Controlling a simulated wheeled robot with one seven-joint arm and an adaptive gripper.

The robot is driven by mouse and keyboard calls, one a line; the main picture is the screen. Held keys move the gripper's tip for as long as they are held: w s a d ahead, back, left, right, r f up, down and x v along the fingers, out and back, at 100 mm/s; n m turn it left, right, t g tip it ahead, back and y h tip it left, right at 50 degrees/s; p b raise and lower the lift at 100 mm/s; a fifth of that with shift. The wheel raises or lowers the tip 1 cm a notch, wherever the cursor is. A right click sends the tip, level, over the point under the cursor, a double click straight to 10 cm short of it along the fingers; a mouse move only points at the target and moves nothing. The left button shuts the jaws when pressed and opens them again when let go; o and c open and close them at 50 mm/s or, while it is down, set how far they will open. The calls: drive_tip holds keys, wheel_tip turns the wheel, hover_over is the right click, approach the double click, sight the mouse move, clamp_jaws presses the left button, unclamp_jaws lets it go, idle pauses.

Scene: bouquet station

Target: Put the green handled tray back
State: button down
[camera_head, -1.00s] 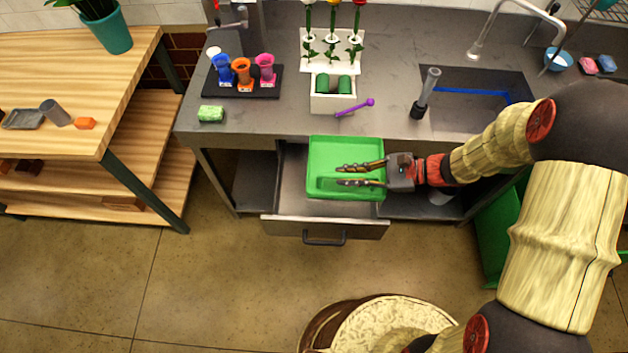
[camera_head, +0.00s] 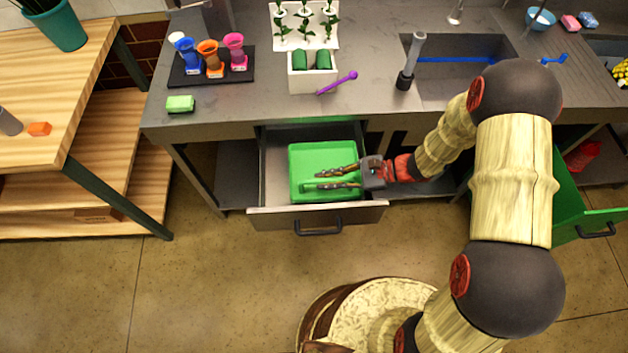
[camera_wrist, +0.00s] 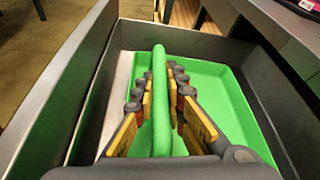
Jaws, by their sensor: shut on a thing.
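The green handled tray (camera_head: 312,158) is inside the open grey drawer (camera_head: 279,218) under the counter. In the wrist view the tray (camera_wrist: 225,85) lies low between the drawer's walls, with bare drawer floor along its left side. Its green bar handle (camera_wrist: 160,90) runs between my fingers. My gripper (camera_head: 335,179) reaches into the drawer from the right, and in the wrist view its fingers (camera_wrist: 158,105) are shut on the handle from both sides. I cannot tell whether the tray's underside touches the drawer floor.
The counter (camera_head: 230,112) overhangs the drawer's back. A green sponge (camera_head: 180,104), a black tray (camera_head: 190,80) of coloured cups, a white box (camera_head: 312,80) and a purple tool (camera_head: 340,82) stand on it. A green drawer (camera_head: 585,218) is open at right.

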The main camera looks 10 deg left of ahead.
sight(314, 186)
drive_tip(key=shift+f, duration=0.6)
drive_tip(key=a+b, duration=0.1)
drive_tip(key=a, duration=0.1)
drive_tip(key=w+a, duration=0.1)
drive_tip(key=a, duration=0.1)
drive_tip(key=shift+w+a+b, duration=0.1)
drive_tip(key=shift+b, duration=0.25)
drive_tip(key=shift+f+b, duration=0.3)
drive_tip(key=shift+f, duration=0.35)
drive_tip(key=shift+d+r, duration=0.1)
drive_tip(key=shift+d, duration=0.1)
drive_tip(key=c, duration=2.3)
unclamp_jaws()
drive_tip(key=shift+f, duration=0.2)
drive_tip(key=o, duration=0.5)
drive_tip(key=shift+r, duration=0.1)
